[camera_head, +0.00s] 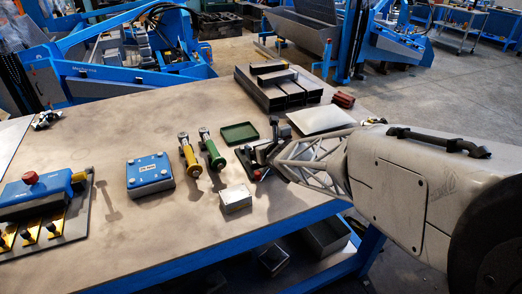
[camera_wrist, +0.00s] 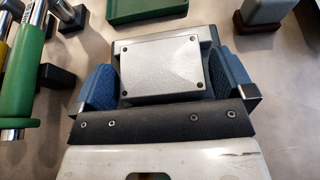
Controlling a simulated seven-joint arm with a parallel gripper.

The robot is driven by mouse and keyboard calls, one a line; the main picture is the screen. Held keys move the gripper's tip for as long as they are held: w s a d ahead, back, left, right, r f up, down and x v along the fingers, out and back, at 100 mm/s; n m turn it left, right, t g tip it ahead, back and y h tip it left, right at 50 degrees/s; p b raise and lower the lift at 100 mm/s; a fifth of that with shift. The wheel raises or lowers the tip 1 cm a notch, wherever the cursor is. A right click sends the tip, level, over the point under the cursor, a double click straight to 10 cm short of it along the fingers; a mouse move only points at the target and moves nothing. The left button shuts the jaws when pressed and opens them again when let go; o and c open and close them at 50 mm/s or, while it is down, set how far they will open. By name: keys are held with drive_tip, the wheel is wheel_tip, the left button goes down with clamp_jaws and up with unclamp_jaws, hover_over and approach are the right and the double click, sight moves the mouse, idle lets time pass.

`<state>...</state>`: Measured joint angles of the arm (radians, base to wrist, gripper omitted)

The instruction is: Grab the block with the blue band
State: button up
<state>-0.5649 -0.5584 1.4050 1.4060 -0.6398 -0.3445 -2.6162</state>
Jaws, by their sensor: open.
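My gripper (camera_head: 262,156) is over the table's right part. In the wrist view its two blue-padded fingers (camera_wrist: 163,82) are spread apart. A grey box-shaped piece (camera_wrist: 160,66) with a screw at each corner and a dark base shows between the fingers; I cannot tell whether they touch it. I cannot make out a blue band on any block for sure. In the head view, a small silver block (camera_head: 237,199) lies in front of my gripper.
Dark bars (camera_head: 285,90) are stacked at the back. A red-button panel (camera_head: 45,195) is far left.

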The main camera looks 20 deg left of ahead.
idle(0.3)
drive_tip(key=shift+r, duration=0.1)
drive_tip(key=c, duration=1)
drive_tip(key=shift+c, duration=0.2)
wheel_tip(320, 180, up, 10)
idle(0.5)
